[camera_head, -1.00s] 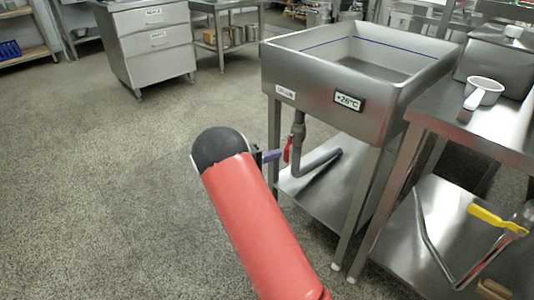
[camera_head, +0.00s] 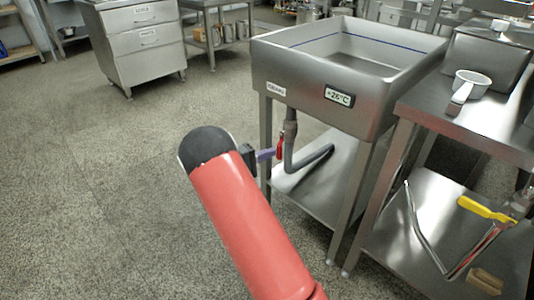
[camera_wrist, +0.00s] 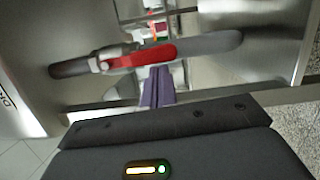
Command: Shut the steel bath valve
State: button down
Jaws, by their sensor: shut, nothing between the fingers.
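The steel bath (camera_head: 300,85) stands on legs at centre right, with a +26°C display on its front. Its grey drain pipe (camera_head: 291,128) drops from underneath and bends right. The steel bath valve has a red lever (camera_head: 280,147) that lies along the pipe. In the wrist view the red lever (camera_wrist: 140,57) also runs along the pipe. My gripper (camera_head: 267,154), with purple fingers, is shut and empty just left of the lever. In the wrist view its fingers (camera_wrist: 157,88) point at the lever's side. I cannot tell whether they touch it.
A steel table (camera_head: 470,115) with a white pan (camera_head: 472,84) stands at right. A yellow-handled valve (camera_head: 487,209) on another pipe is above its lower shelf. The bath's lower shelf (camera_head: 318,193) sits below my gripper. The floor at left is clear up to a drawer cabinet (camera_head: 140,45).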

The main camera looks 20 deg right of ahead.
jog(key=shift+s, duration=0.1)
jog(key=s+n, duration=0.1)
jog(key=n, duration=0.1)
jog(key=s+n+p, duration=0.1)
jog(key=shift+d+f+n+h, duration=0.1)
jog(key=shift+d+n+h, duration=0.2)
jog(key=shift+d+n, duration=0.1)
jog(key=s+d+r+n+t+h+p, duration=0.1)
jog(key=s+r+n+t+p, duration=0.3)
jog(key=n+p, duration=0.7)
jog(key=s+d+n, duration=0.1)
jog(key=s+n, duration=0.1)
jog(key=n, duration=0.1)
jog(key=shift+s+d+r+n, duration=0.2)
jog(key=shift+s+n, duration=0.05)
jog(key=shift+n, duration=0.05)
jog(key=shift+r, duration=0.1)
jog(key=s+a+f+b, duration=0.2)
jog(key=a+f, duration=0.4)
jog(key=a, duration=0.3)
jog(key=shift+s+f+b, duration=0.25)
jog(key=shift+s+b, duration=0.1)
jog(key=shift+s, duration=0.25)
